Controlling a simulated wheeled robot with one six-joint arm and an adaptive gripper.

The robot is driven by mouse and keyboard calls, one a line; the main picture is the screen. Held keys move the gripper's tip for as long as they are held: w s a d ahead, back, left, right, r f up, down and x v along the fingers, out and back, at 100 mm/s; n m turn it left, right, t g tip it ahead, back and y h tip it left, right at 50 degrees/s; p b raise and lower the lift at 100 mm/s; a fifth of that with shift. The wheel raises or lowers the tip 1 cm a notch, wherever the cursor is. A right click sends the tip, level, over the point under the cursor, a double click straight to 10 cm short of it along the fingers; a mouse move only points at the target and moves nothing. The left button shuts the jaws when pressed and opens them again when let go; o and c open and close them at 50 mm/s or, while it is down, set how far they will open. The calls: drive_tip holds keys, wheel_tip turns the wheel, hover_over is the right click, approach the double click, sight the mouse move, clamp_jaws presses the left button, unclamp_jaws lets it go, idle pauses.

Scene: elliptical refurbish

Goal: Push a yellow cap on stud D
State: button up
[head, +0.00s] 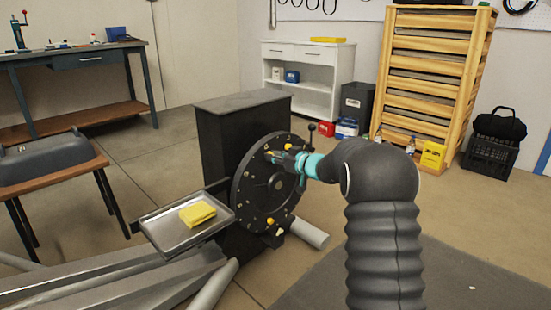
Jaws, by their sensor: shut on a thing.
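The round black plate (262,193) stands upright on the side of a dark housing (225,125). My gripper (276,157) is at the plate's upper part, left of my teal wrist. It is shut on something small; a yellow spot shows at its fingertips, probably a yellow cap. Whether that cap touches a stud is too small to tell. Stud letters cannot be read, so I cannot tell which stud is D.
A metal tray (165,229) with a folded yellow cloth (197,214) juts out left of the plate. A dark knobbed lever (311,130) rises behind my wrist. Grey tubes and beams (120,280) lie at the lower left. Open floor lies to the right.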

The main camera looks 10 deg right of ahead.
drive_tip(key=shift+c, duration=0.3)
drive_tip(key=o, duration=0.8)
drive_tip(key=v, duration=1.2)
drive_tip(key=shift+a, duration=0.1)
